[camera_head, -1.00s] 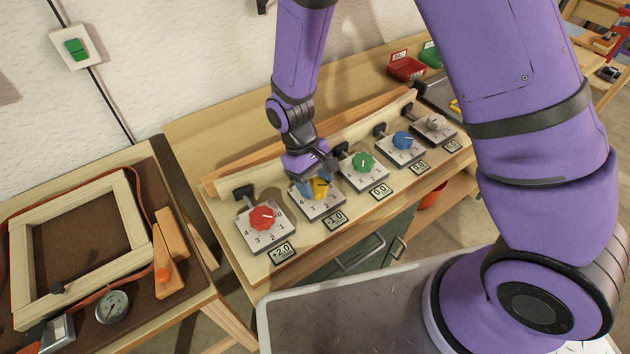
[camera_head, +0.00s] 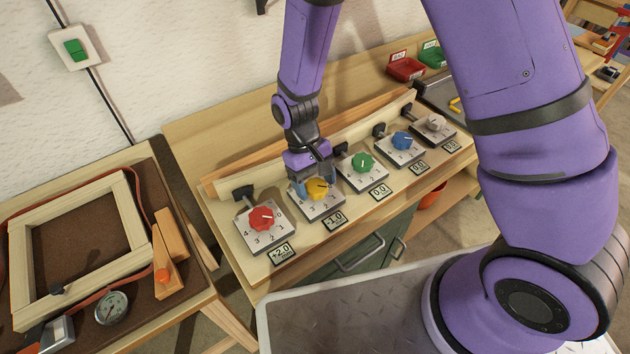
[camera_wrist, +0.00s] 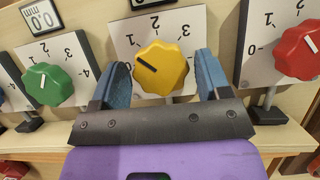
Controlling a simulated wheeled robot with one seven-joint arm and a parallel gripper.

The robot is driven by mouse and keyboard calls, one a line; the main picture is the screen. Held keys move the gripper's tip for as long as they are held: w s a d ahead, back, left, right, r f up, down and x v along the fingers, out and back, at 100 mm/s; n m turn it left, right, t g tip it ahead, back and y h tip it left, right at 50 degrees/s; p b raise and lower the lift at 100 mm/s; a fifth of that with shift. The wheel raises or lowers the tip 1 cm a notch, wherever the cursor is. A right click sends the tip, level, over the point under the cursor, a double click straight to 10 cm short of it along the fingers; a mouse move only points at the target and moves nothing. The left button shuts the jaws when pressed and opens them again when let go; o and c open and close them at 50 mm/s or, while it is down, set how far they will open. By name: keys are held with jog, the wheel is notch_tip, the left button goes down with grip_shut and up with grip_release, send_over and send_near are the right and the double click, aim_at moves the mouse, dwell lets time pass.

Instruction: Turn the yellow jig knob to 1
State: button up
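The yellow knob (camera_head: 317,188) sits on a pale numbered plate (camera_head: 322,211), second from the left in the row. In the wrist view the yellow knob (camera_wrist: 161,69) has a dark pointer line aimed left and slightly up, below the printed 2. The display (camera_head: 335,220) in front of this plate reads -1.0. My gripper (camera_wrist: 165,80) is open, its blue fingers on either side of the knob with a visible gap at the right. I cannot tell whether the left finger touches.
A red knob (camera_head: 262,218) stands to the left, with a display (camera_head: 283,253) of +2.0. Green (camera_head: 362,162), blue (camera_head: 402,140) and pale (camera_head: 435,122) knobs stand to the right. Dark clamps rise behind the plates. A wooden frame (camera_head: 20,255) lies on the left bench.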

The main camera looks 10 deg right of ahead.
jog(key=shift+o, duration=0.4)
jog(key=v, duration=1)
jog(key=shift+w+r, duration=0.2)
jog(key=shift+r, duration=0.15)
jog(key=s+d+r+m+t+y, duration=0.1)
jog(key=s+d+r+t, duration=0.1)
jog(key=d+r, duration=0.55)
jog(key=s+d+r+m+t+y, duration=0.15)
jog(key=d+r, duration=0.35)
jog(key=r, duration=0.6)
jog(key=s+d+r+m+t, duration=0.1)
jog(key=s+d+r+t, duration=0.2)
jog(key=s, duration=0.4)
jog(key=s+d+r+m+t, duration=0.1)
jog(key=s+d+r+t, duration=0.2)
jog(key=s+d+r, duration=0.2)
jog(key=shift+s+d+r+h, duration=0.35)
jog(key=shift+s+d, duration=0.2)
jog(key=shift+s, duration=0.65)
